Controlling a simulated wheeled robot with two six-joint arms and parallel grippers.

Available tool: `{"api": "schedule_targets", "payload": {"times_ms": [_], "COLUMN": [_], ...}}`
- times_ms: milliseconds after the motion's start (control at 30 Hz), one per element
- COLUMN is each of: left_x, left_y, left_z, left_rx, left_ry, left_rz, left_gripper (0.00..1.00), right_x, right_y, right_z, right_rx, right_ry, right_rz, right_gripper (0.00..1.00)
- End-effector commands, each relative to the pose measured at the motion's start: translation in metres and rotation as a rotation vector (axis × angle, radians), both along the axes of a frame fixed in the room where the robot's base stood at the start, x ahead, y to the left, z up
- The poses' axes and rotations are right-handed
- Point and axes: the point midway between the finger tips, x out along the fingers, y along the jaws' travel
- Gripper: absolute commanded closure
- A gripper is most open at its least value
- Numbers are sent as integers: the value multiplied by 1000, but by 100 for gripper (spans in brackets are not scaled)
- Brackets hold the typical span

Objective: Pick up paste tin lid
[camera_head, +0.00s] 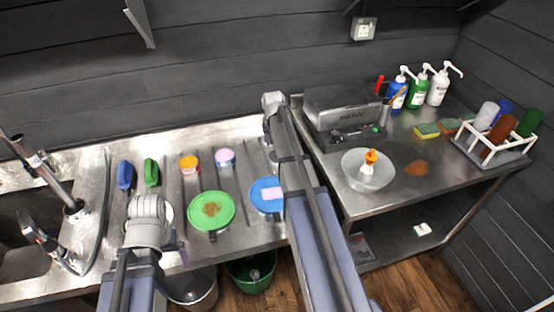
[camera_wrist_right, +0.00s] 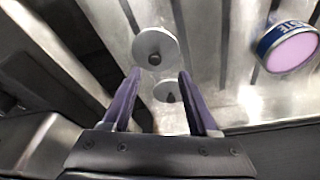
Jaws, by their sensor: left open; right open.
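In the right wrist view, a pale round lid with a dark knob (camera_wrist_right: 146,42) lies ahead of my right gripper (camera_wrist_right: 160,75). A smaller pale disc with a dark knob (camera_wrist_right: 160,89) shows between the fingers. I cannot tell which is the paste tin lid. The right gripper is open and empty, its fingers apart. The paste tin (camera_wrist_right: 288,48), with a blue label and pink top, is to the right; it also shows in the head view (camera_head: 225,159). No lid is clear there beside my right arm. My left gripper (camera_head: 148,218) is over the counter's left part, its fingertips mostly hidden.
A sink is left. A bowl (camera_head: 368,170) and grey machine (camera_head: 343,107) stand right.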

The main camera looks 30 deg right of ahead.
Motion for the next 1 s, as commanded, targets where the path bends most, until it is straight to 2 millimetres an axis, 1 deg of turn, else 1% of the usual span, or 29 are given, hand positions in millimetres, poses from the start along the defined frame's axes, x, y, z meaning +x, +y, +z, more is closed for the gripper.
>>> {"api": "schedule_targets", "payload": {"times_ms": [33,200,333,700,800,1000], "left_x": [0,0,0,0,0,0], "left_y": [0,0,0,0,0,0], "left_z": [-7,-6,-13,-55,-57,-55], "left_rx": [0,0,0,0,0,0], "left_ry": [0,0,0,0,0,0], "left_rz": [0,0,0,0,0,0], "left_gripper": [4,4,4,4,4,4], "right_x": [1,1,2,7,8,8], "right_y": [-1,-1,-3,-14,-15,-15], "right_z": [-7,-6,-13,-55,-57,-55], "right_rx": [0,0,0,0,0,0], "right_ry": [0,0,0,0,0,0], "right_rz": [0,0,0,1,1,1], "right_gripper": [40,40,40,40,40,40]}}
